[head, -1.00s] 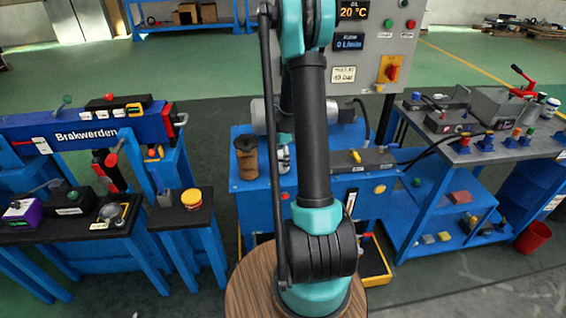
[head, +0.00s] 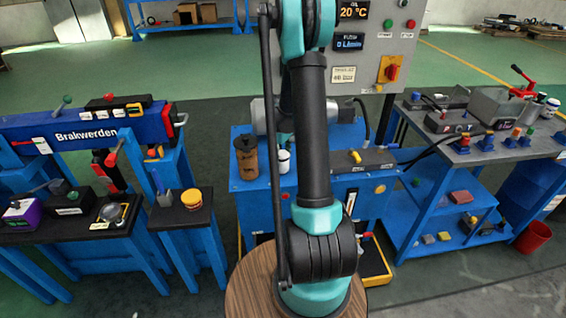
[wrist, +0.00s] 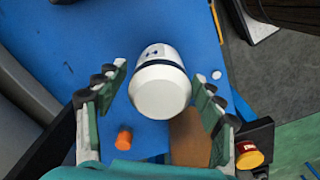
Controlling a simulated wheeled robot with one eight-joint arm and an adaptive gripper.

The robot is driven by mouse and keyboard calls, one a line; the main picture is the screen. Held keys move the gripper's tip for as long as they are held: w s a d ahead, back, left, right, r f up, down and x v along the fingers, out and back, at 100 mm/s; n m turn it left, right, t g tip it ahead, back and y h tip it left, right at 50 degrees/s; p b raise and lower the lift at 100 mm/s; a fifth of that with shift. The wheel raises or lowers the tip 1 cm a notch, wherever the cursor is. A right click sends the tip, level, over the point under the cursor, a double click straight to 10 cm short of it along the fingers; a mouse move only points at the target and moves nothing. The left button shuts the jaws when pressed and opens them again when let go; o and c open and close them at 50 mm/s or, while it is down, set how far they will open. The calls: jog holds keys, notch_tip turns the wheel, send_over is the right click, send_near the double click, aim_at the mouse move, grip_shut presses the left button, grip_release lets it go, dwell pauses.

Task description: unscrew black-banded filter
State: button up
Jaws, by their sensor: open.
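The filter (wrist: 160,92) is a white can with a dark band around it and a small printed label. In the wrist view it sits between the fingers of my open gripper (wrist: 160,74), one finger on each side. The right finger looks very close to it; I cannot tell whether it touches. In the head view the white filter (head: 284,161) stands at the blue cabinet, partly hidden behind my arm. The gripper is mostly hidden there.
The blue cabinet (head: 262,204) also bears a brown canister (head: 246,157) left of the filter. A yellow jar (head: 191,199) stands on a black-topped stand farther left; it also shows in the wrist view (wrist: 248,155). A grey control panel (head: 400,50) rises behind.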

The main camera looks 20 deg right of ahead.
jog(key=m, duration=1)
jog(key=shift+c, duration=0.2)
jog(key=c, duration=1.3)
jog(key=n, duration=0.4)
jog(key=shift+r, duration=0.1)
jog(key=shift+n, duration=0.4)
